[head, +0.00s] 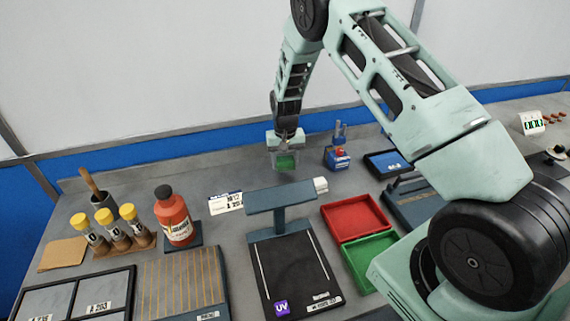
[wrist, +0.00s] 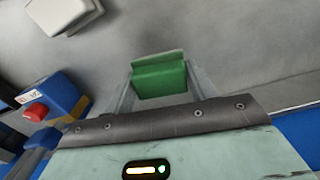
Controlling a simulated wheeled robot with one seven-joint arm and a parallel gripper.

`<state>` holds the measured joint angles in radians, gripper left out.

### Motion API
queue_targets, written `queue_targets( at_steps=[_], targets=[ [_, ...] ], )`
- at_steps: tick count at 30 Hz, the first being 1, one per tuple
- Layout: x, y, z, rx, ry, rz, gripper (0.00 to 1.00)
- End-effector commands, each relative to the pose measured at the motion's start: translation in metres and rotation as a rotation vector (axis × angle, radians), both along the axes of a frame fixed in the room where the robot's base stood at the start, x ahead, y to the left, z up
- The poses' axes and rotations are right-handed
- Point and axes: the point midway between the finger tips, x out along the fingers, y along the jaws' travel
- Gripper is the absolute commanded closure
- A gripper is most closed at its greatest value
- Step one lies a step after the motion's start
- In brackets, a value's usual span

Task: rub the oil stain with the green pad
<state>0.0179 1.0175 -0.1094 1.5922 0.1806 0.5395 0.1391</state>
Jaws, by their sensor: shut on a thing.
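The green pad (wrist: 158,77) is held between the two fingers of my gripper (wrist: 160,84) in the wrist view. In the head view my gripper (head: 286,159) is over the back middle of the grey bench, with the green pad (head: 286,163) between its fingers. My gripper is shut on the pad. Whether the pad touches the bench cannot be told. I cannot make out the oil stain clearly in either view.
The UV stand (head: 280,198) is in front of my gripper. A blue device with a red knob (head: 337,158) stands to the right. Red (head: 354,217) and green (head: 368,255) trays lie front right. A red bottle (head: 173,218) and several yellow-capped vials (head: 104,217) stand left.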

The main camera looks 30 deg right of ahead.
Motion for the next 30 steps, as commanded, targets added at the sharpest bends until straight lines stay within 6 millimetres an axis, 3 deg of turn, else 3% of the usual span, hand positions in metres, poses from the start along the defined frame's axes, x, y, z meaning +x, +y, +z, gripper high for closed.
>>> queue_targets(
  at_steps=[16, 30],
  targets=[
    [0.0, -0.003, 0.05, 0.001, 0.002, 0.002, 0.66],
    [0.0, -0.003, 0.054, 0.001, 0.002, 0.003, 0.66]
  ],
)
